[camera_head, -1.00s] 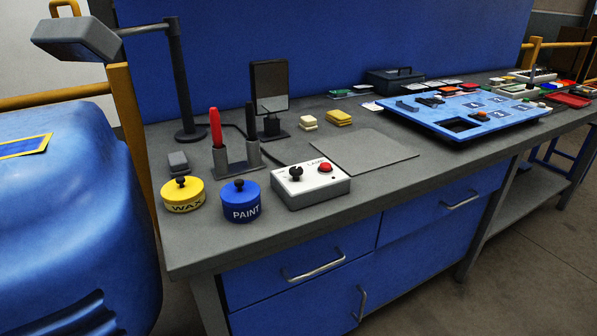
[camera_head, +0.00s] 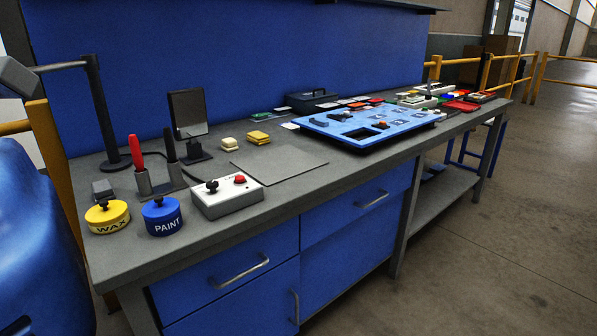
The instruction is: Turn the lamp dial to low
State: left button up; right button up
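The lamp control box (camera_head: 228,198) is a white-topped grey box near the front edge of the grey workbench. Its black dial (camera_head: 212,187) is on the left of the top and a red button (camera_head: 240,180) is on the right. I cannot read the dial's setting at this size. The lamp's dark post (camera_head: 101,110) stands at the back left, with its arm reaching to a grey head (camera_head: 16,76) cut by the left edge. Neither of my grippers is in view.
A yellow WAX pot (camera_head: 107,218) and a blue PAINT pot (camera_head: 162,216) stand left of the box. A holder with red and black handled tools (camera_head: 143,183) is behind them. A flat grey mat (camera_head: 279,164) and blue board (camera_head: 345,136) lie to the right.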

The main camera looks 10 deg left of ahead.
aim_at(211, 185)
jog(key=z, duration=0.25)
jog(key=i, duration=0.8)
jog(key=u, duration=1.95)
